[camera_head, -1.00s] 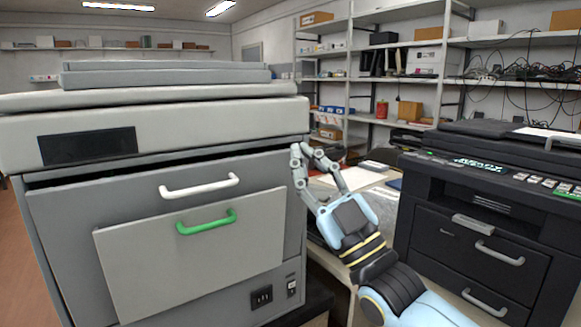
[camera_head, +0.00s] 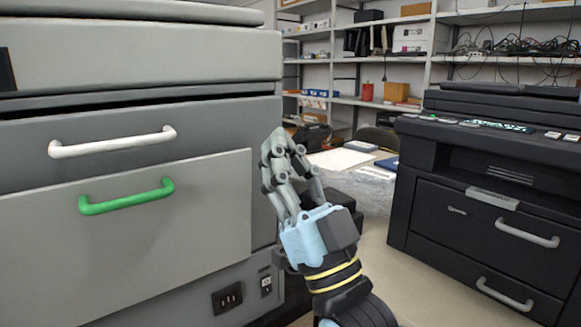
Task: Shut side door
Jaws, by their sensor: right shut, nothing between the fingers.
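The large grey printer (camera_head: 120,60) fills the left of the head view. Its front has a drawer with a white handle (camera_head: 112,143) and a lighter panel with a green handle (camera_head: 127,197). A side door cannot be made out; the printer's right flank is turned away from view. My right gripper (camera_head: 276,148) is shut and empty at the printer's front right edge, and overlaps that edge in the picture. Whether it touches the printer cannot be told. My left gripper is not in view.
A black printer (camera_head: 480,215) stands on the right. Between the machines, a table with papers (camera_head: 342,160) and a clear wrapped item lies behind my right gripper. Shelves (camera_head: 345,60) line the back wall. Pale open surface shows right of my right arm.

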